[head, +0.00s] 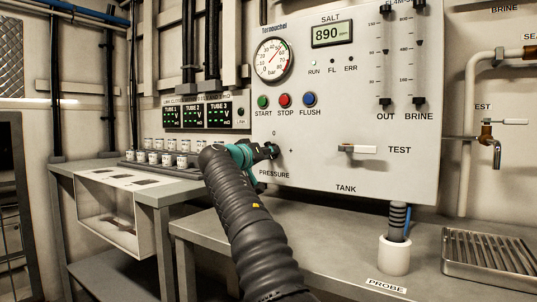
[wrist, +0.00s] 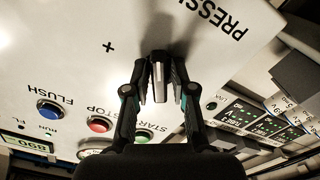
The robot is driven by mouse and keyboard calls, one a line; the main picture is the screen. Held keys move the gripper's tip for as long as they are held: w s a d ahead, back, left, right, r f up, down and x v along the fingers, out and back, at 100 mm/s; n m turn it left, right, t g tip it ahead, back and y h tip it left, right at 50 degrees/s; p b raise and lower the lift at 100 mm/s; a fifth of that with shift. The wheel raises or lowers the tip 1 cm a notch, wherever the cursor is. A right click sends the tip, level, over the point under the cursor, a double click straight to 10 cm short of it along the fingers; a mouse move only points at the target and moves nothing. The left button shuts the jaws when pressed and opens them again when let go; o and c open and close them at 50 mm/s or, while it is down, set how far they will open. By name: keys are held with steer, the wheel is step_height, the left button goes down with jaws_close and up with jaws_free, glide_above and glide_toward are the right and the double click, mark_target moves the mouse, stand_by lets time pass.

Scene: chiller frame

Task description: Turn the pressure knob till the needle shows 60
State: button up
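The pressure knob (wrist: 160,78) is a dark bar-shaped knob with a pale edge on the white panel. In the wrist view it stands between the two fingertips of my gripper (wrist: 161,64), one on each side. I cannot tell whether the fingertips press on it or leave a small gap. In the head view my gripper (head: 270,151) is at the panel by the PRESSURE label, and it hides most of the knob. The round pressure gauge (head: 273,60) is above, marked in bar; its thin needle appears to point to the upper right, too fine to read exactly.
Green START (head: 263,101), red STOP (head: 285,100) and blue FLUSH (head: 309,99) buttons sit just above the knob. A TEST lever (head: 357,149) juts out to the right. A rack of small jars (head: 170,158) stands on the left bench. A white probe cup (head: 394,256) stands at the lower right.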

steer(key=shift+o, duration=0.5)
steer(key=shift+s, duration=0.1)
steer(key=v, duration=1.1)
steer(key=shift+s+a, duration=0.25)
steer(key=shift+s, duration=0.05)
